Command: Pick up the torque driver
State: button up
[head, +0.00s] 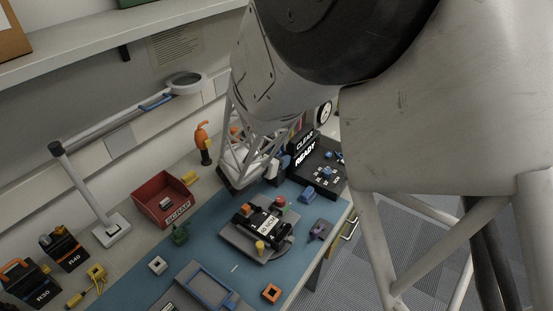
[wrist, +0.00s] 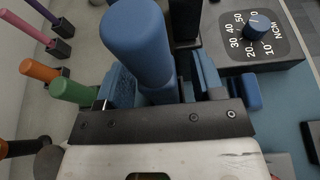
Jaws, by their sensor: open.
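A thick blue cylindrical handle (wrist: 138,35), which looks like the torque driver, stands between my gripper's fingers in the wrist view. My gripper (wrist: 163,82) is open, with one blue-padded finger on each side of the handle. I cannot tell whether either pad touches it. The lower part of the driver is hidden by the gripper's dark crossbar. In the head view my gripper (head: 279,166) is low at the back of the bench, beside the black station, and largely hidden by my own arm.
A black dial box (wrist: 257,27) marked NCM is right of the gripper. Several coloured handles, including a green one (wrist: 73,91), stand at left. The bench holds a red scrap bin (head: 163,199), a grey fixture with a radio (head: 262,224), and an orange-handled tool (head: 203,140).

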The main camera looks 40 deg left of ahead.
jog(key=shift+c, duration=0.4)
grip_shut()
jog(key=shift+r, duration=0.1)
jog(key=shift+r, duration=5.05)
jog(key=shift+d+f, duration=0.1)
jog(key=shift+f, duration=0.15)
